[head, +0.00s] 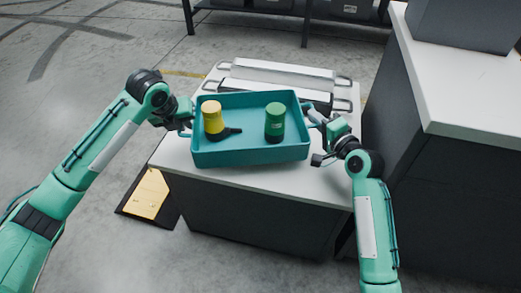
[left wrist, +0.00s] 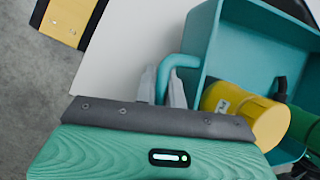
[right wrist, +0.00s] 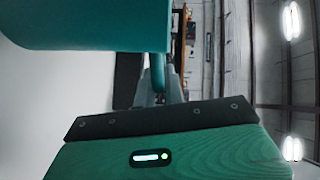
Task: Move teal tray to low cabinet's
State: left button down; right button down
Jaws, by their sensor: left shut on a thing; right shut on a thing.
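The teal tray (head: 250,155) is over the white top of the low cabinet (head: 285,183); I cannot tell whether it touches the top. It holds a yellow container (head: 212,118) with a dark part beside it and a green container (head: 275,120). My left gripper (head: 186,125) is shut on the tray's left handle, also seen in the left wrist view (left wrist: 172,85). My right gripper (head: 318,122) is shut on the right handle, which shows in the right wrist view (right wrist: 158,75). The tray looks roughly level.
Metal trays with handles (head: 283,75) lie on the cabinet top behind the teal tray. A taller dark cabinet with a white top (head: 460,95) stands close on the right. A yellow and black floor plate (head: 147,195) lies at the cabinet's left. A dark shelf (head: 300,12) is at the back.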

pick_arm(q)
jog(key=shift+a+r, duration=0.1)
pick_arm(e)
jog(key=shift+d+r, duration=0.1)
